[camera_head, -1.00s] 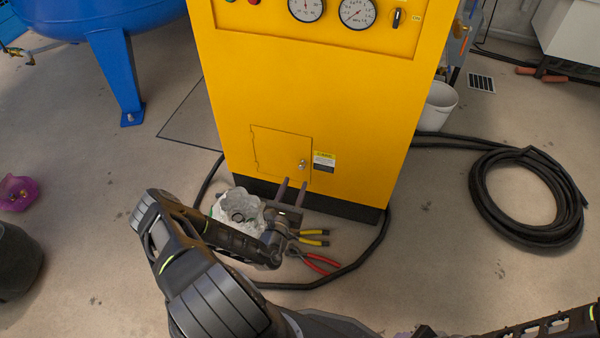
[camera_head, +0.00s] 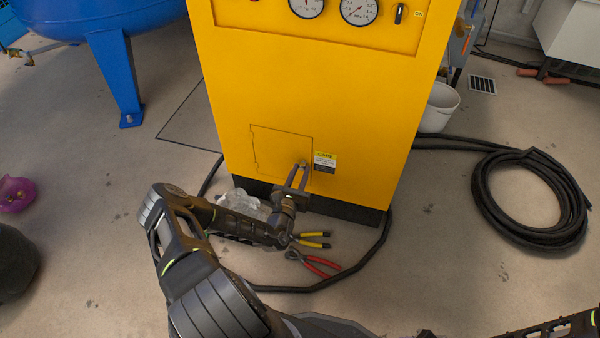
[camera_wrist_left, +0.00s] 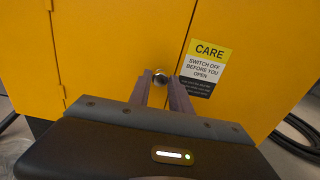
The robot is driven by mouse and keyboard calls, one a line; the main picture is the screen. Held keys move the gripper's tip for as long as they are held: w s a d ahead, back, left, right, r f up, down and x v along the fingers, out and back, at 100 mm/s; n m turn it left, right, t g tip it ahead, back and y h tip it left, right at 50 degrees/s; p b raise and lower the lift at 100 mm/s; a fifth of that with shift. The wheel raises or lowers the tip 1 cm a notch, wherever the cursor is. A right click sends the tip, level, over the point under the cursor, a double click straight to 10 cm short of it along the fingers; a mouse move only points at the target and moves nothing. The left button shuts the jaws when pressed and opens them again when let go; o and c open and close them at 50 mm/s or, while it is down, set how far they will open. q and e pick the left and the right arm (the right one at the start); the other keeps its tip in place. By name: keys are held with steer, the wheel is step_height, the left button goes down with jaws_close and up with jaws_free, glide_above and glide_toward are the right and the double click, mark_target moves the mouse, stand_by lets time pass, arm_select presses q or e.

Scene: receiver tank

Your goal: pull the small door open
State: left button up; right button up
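The small door (camera_head: 275,150) is a yellow panel low on the front of the yellow cabinet, and it looks shut. Its small metal knob (camera_wrist_left: 159,76) is at the door's right edge. My left gripper (camera_head: 298,168) is right in front of the knob. In the left wrist view the two fingers (camera_wrist_left: 160,78) stand apart, with the knob showing between their tips. Whether they touch it I cannot tell. My right gripper is not clearly in view; only part of my right arm shows at the lower right.
A yellow and black CARE label (camera_wrist_left: 207,66) sits right of the door. Yellow-handled pliers (camera_head: 314,240), red-handled pliers (camera_head: 318,264) and a crumpled pale bag (camera_head: 242,201) lie on the floor below. A black hose (camera_head: 345,272) runs around them. A coiled hose (camera_head: 530,235) lies right.

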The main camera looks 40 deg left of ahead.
arm_select(q)
jaws_close()
stand_by(1.0)
